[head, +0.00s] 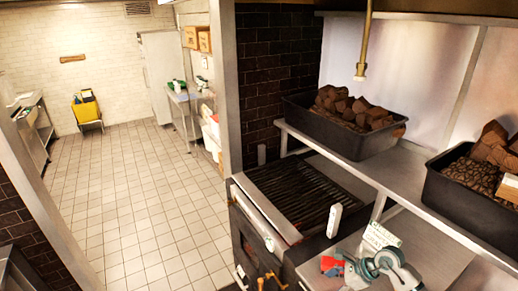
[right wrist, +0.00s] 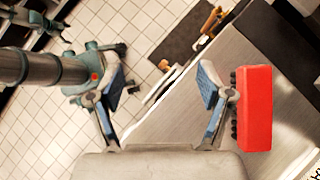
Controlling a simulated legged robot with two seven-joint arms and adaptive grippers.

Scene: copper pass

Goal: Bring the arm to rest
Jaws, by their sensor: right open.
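My right gripper (right wrist: 160,85) is open in the right wrist view, with blue pads on its two fingers and nothing between them. In the head view, a teal and grey gripper (head: 385,265) shows low at the right, over the steel counter (head: 440,240). A red block (right wrist: 256,108) with a black bumpy side lies just outside the right finger. It also shows in the head view (head: 332,265). Another arm with a dark tube and a teal end, which I take as my left gripper (right wrist: 95,75), shows behind the left finger. Its jaw state is unclear.
A grill (head: 300,195) stands left of the counter. Black bins (head: 340,135) of dark lumps and wood stand on the shelf above. A small card (head: 380,237) stands on the counter behind the gripper. The tiled floor (head: 140,210) at left is open; a yellow bucket (head: 87,108) stands far back.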

